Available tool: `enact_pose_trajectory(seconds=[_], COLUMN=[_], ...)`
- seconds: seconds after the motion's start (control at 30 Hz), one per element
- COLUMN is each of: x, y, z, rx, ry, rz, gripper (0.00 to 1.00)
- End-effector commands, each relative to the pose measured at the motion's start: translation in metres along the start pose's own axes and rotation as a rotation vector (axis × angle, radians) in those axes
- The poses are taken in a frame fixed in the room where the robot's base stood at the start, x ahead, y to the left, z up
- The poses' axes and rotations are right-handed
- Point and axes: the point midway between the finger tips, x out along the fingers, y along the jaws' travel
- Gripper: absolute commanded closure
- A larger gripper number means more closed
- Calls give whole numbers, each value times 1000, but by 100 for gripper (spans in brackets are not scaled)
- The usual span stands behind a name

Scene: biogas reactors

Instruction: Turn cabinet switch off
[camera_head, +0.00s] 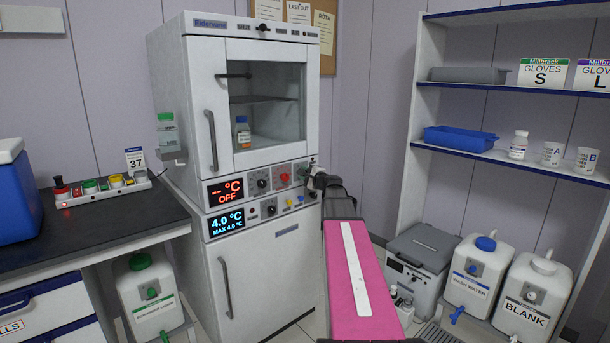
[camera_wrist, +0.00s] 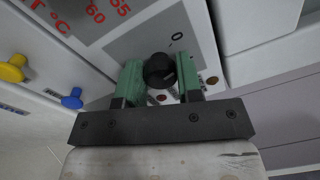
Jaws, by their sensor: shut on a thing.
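The white cabinet (camera_head: 187,140) has a glass-windowed upper door and a control panel below it. The upper display (camera_head: 225,191) reads "-- °C OFF" in red. In the wrist view, a black rotary switch (camera_wrist: 159,70) sits on the grey panel near a "0" mark. My gripper (camera_wrist: 160,84) has its green fingers on either side of this switch and is shut on it. In the head view, my gripper (camera_head: 318,182) is at the right end of the upper panel, and my arm hides part of that area. The switch's exact pointer angle is unclear.
The lower display (camera_head: 226,222) reads 4.0 °C. A red button (camera_head: 284,178) and another knob (camera_head: 262,183) lie left of my gripper. In the wrist view, a yellow knob (camera_wrist: 11,69) and a blue knob (camera_wrist: 73,98) are close by. Shelves (camera_head: 480,152) stand to the right.

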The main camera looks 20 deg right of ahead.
Motion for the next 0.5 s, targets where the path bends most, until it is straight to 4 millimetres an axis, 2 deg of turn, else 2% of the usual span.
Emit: enact_pose_trajectory(seconds=[0.2,0.5], x=[0,0], y=[1,1], z=[0,0], rx=[-143,-247], ry=[-7,-11], rz=[-3,-5], gripper=[90,90])
